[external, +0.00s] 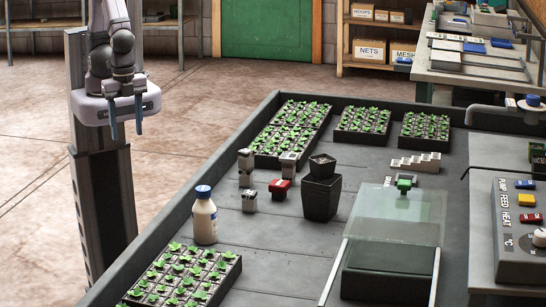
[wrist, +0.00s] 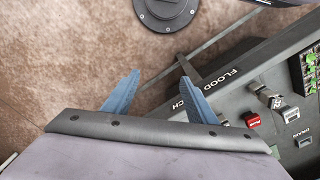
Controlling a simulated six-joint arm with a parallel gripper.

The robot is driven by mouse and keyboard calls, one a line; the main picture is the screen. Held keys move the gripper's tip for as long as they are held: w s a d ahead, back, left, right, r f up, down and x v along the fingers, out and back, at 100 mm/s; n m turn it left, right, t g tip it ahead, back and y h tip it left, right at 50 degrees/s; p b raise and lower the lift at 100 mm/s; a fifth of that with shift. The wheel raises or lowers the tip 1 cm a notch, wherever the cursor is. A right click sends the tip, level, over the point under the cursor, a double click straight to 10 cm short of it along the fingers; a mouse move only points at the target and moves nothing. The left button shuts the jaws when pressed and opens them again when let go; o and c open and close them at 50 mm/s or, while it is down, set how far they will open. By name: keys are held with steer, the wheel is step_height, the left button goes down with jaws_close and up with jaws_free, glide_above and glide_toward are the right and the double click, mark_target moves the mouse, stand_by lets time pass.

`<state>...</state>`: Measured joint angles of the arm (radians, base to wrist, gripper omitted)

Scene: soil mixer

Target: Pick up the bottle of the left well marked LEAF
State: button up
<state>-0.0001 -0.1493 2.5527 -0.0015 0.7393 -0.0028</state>
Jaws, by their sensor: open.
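My gripper (external: 126,121) hangs at the upper left in the external view, high and outside the bench's left edge. Its two blue fingers are apart with nothing between them; they also show in the wrist view (wrist: 158,66). A white bottle with a blue cap (external: 204,218) stands upright on the bench near its left rim, behind the front seedling tray. It is well away from my gripper. I see no bottle in the wrist view. No LEAF marking is readable in either view, and I cannot make out a left well.
The grey bench (external: 260,245) has a raised rim. On it are a front seedling tray (external: 185,275), a red block (external: 281,189), small grey-white fittings (external: 246,160), a dark pot (external: 321,195) and a clear-lidded box (external: 395,225). A control panel (external: 520,235) stands at right.

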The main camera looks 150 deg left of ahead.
step_height(320, 180, up, 5)
steer(key=w+d+f+n+h+b, duration=0.4)
steer(key=d+n+h, duration=0.1)
steer(key=n, duration=0.2)
step_height(320, 180, up, 2)
steer(key=n+t+h+b, duration=0.75)
steer(key=n+t, duration=0.65)
steer(key=n, duration=0.8)
glide_above(202, 194)
steer(key=b+v, duration=0.1)
steer(key=v, duration=0.5)
steer(key=y, duration=0.1)
step_height(202, 194, down, 12)
steer(key=shift+m, duration=0.4)
steer(key=shift+f+p+x, duration=0.1)
steer(key=shift+p+x, duration=0.45)
steer(key=shift+x, duration=1.45)
steer(key=shift+f+p+x, duration=0.15)
steer(key=shift+p+x, duration=0.35)
steer(key=shift+x, duration=1.45)
steer(key=shift+s+d, duration=0.1)
steer(key=shift+d, duration=0.05)
